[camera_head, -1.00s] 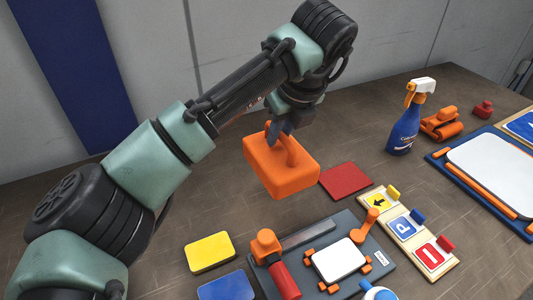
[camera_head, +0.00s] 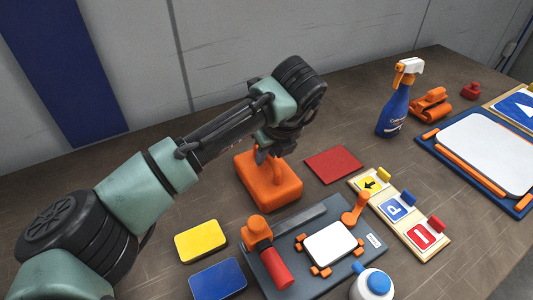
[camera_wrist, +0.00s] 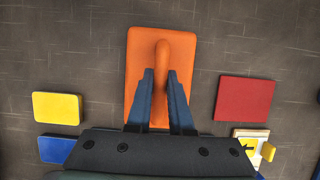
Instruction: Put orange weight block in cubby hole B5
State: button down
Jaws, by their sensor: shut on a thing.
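The orange weight block (camera_head: 270,187) is a thick rounded slab with a loop handle on top. It is low over the brown table, left of the red plate; I cannot tell for sure whether it touches the table. My gripper (camera_head: 264,156) is above it, shut on its handle. In the wrist view, the two blue-grey fingers of my gripper (camera_wrist: 160,75) flank the handle, and the block (camera_wrist: 138,48) shows around them. No cubby holes and no B5 label are in view.
A red plate (camera_head: 333,165), yellow plate (camera_head: 201,241) and blue plate (camera_head: 218,279) lie nearby. A grey board (camera_head: 272,267) with orange tools, a sign strip (camera_head: 396,210), a spray bottle (camera_head: 397,105) and a whiteboard (camera_head: 489,155) stand to the front and right. The table behind the block is clear.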

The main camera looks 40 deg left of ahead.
jog(key=shift+r, duration=0.1)
jog(key=c, duration=1.2)
grip_release()
jog(key=o, duration=0.4)
